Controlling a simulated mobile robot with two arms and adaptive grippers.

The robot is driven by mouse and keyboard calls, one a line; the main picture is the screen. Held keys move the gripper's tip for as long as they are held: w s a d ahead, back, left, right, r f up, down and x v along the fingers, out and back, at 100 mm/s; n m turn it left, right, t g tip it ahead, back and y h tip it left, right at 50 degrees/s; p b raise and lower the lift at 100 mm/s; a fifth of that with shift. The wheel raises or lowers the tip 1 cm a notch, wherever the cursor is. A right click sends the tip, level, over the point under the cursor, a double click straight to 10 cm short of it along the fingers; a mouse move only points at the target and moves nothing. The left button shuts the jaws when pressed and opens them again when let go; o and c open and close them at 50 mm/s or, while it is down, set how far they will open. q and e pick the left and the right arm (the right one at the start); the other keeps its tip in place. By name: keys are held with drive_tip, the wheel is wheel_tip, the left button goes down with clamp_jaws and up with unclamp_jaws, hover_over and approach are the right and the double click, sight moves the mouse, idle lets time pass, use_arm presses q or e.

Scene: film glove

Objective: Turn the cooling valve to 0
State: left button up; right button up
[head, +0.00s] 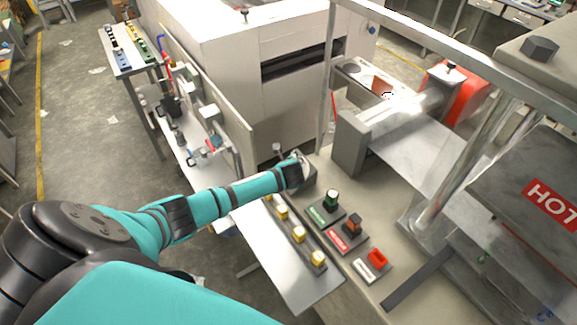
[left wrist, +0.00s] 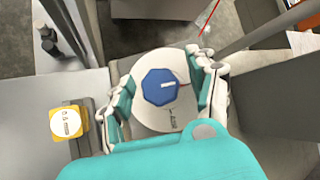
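In the left wrist view a blue eight-sided knob (left wrist: 158,88), which looks like the cooling valve, sits on a round white dial plate (left wrist: 150,121). My left gripper (left wrist: 165,90) is open, one finger on each side of the knob, with gaps visible between knob and fingers. In the head view the left gripper (head: 302,171) is at the far end of the control console and hides the knob. My right gripper is not in view.
A row of yellow buttons (head: 299,234) runs along the console's left side; one yellow block (left wrist: 69,121) is left of the gripper. Green (head: 331,197), orange (head: 352,222) and red (head: 377,257) switches stand nearby. A metal post (head: 455,170) rises at right.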

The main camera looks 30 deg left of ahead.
use_arm(q)
drive_tip(key=v, duration=1.2)
idle(0.6)
